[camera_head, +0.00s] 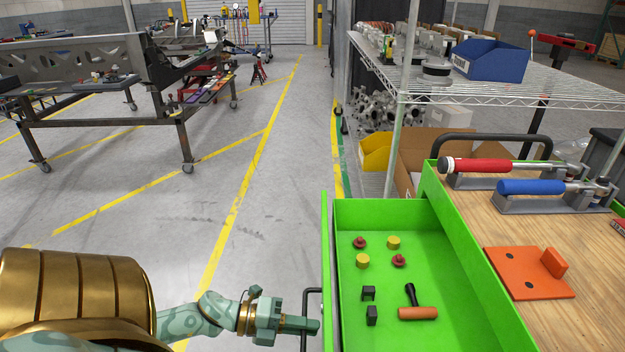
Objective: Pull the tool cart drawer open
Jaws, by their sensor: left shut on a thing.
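The bright green tool cart (440,200) stands at the right with a wooden top. Its drawer (326,235) sticks out to the left and is open, with its inside showing. The black drawer handle (305,298) is on the drawer's left-facing front. My left gripper (300,325) reaches in from the left and is shut on the handle. Its fingertips lie close against the drawer front, and part of the grip is hidden. My right gripper is not in view.
The drawer holds an orange hammer-like tool (418,313), red and yellow knobs and black blocks. Red and blue clamps (545,187) and an orange plate (528,272) lie on the cart top. A wire shelf (500,90) stands behind. The floor left of the drawer is clear.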

